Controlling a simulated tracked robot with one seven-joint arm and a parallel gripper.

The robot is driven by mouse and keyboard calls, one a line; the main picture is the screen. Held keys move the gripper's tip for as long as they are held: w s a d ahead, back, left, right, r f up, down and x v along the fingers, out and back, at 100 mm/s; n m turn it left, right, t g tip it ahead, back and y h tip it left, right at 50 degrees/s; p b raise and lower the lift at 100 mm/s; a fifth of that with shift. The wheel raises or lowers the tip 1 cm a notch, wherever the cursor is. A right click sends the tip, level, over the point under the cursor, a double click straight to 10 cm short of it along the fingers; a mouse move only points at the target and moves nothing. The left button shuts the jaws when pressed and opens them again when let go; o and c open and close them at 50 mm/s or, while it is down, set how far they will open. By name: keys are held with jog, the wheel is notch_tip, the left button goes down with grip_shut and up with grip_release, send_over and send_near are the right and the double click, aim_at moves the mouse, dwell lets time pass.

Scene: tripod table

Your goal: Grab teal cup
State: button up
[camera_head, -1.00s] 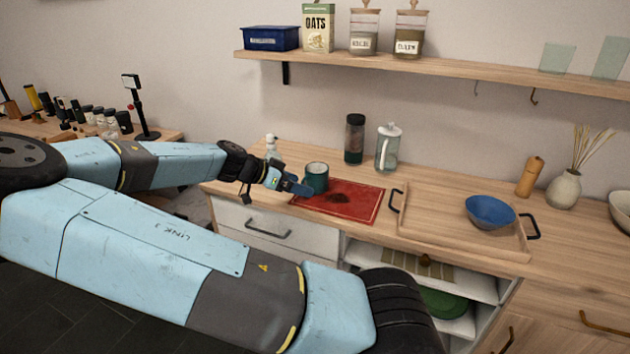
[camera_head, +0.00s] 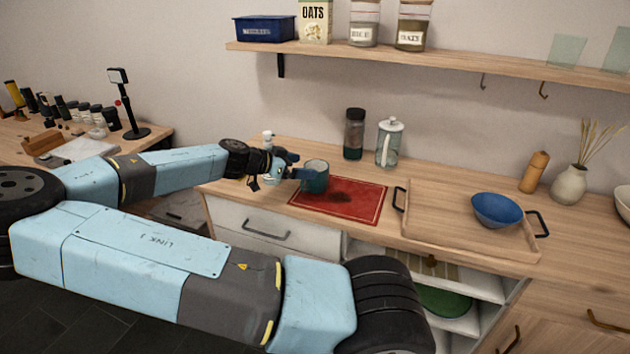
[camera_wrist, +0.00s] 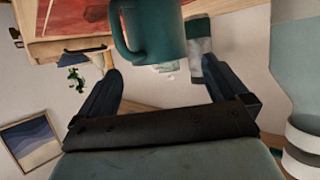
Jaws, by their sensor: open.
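The teal cup (camera_head: 316,178) stands upright at the left end of a red mat (camera_head: 352,201) on the wooden counter. My gripper (camera_head: 297,172) is at the cup's left side in the head view, its fingers close to the cup. In the wrist view the cup (camera_wrist: 158,38) is ahead of the open fingers of my gripper (camera_wrist: 160,85), with its handle toward the left finger. The cup's top is cut off there. Whether a finger touches the cup I cannot tell.
A white bottle (camera_head: 267,142) stands behind my gripper. A dark-lidded jar (camera_head: 354,135) and a glass press (camera_head: 389,143) stand behind the mat. A wooden tray (camera_head: 440,225) with a blue bowl (camera_head: 497,209) is to the right. A shelf (camera_head: 420,65) hangs above.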

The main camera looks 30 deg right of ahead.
aim_at(325, 168)
jog(key=shift+x, duration=2.9)
jog(key=shift+c, duration=0.3)
jog(key=c, duration=1)
